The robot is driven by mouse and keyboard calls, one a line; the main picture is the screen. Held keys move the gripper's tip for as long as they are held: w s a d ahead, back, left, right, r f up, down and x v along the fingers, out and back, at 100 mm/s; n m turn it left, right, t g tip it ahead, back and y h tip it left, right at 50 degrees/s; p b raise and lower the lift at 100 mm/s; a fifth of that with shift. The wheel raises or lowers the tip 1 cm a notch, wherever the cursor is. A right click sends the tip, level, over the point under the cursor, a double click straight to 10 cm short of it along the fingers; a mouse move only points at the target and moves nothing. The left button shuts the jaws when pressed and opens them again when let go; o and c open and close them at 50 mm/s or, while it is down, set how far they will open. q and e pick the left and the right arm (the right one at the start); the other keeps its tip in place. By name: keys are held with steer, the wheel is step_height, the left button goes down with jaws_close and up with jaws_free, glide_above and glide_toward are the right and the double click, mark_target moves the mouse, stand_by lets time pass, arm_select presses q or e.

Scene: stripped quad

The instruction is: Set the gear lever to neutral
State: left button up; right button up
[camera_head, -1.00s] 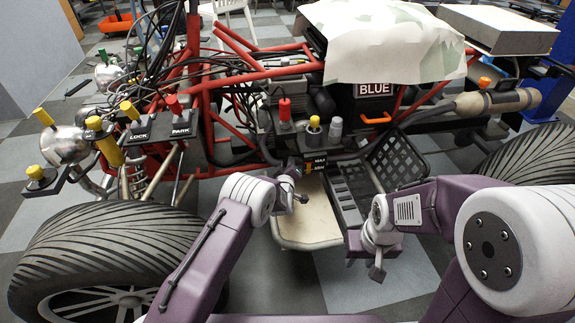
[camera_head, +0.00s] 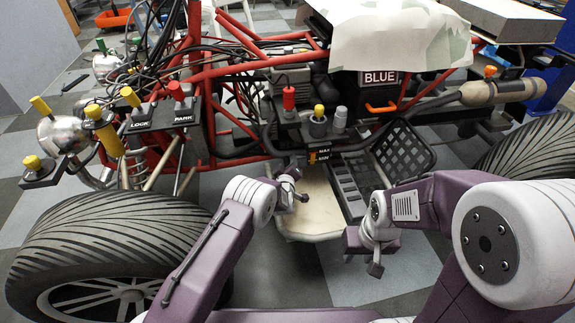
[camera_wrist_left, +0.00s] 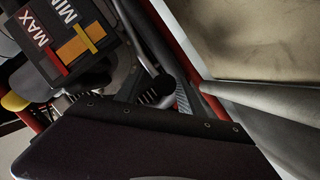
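I cannot tell for sure which control is the gear lever. Near the buggy's middle stand a red-knobbed lever (camera_head: 289,98), a yellow knob (camera_head: 319,112) and a grey knob (camera_head: 340,117). Further left are a red knob (camera_head: 176,91) behind the PARK label and a yellow knob (camera_head: 130,97) behind the LOCK label. My left gripper (camera_head: 299,196) is below and in front of the middle controls, apart from them; its fingers are too small to read. My right gripper (camera_head: 375,269) hangs low to the right, away from the controls, its opening unclear.
A MAX/MIN block with an orange marker (camera_head: 319,156) is above my left gripper; the block also shows in the left wrist view (camera_wrist_left: 62,40). A beige panel (camera_head: 312,222) and a black mesh pedal (camera_head: 403,150) are close by. A large tyre (camera_head: 120,240) fills the left front.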

arm_select(q)
steer(key=shift+s+r+p, duration=0.1)
steer(key=shift+s+p, duration=0.2)
steer(key=shift+p, duration=0.05)
steer(key=p+v, duration=0.2)
steer(key=v, duration=0.1)
steer(key=shift+w+r, duration=0.1)
steer(key=shift+r, duration=0.1)
steer(key=f+b, duration=0.1)
steer(key=b, duration=0.5)
steer(key=shift+s+d+b, duration=0.1)
steer(key=shift+s+b, duration=0.2)
steer(key=shift+s, duration=0.05)
steer(key=b+v, duration=0.4)
steer(key=v, duration=0.1)
steer(key=shift+r+b, duration=0.35)
steer(key=shift+b, duration=0.05)
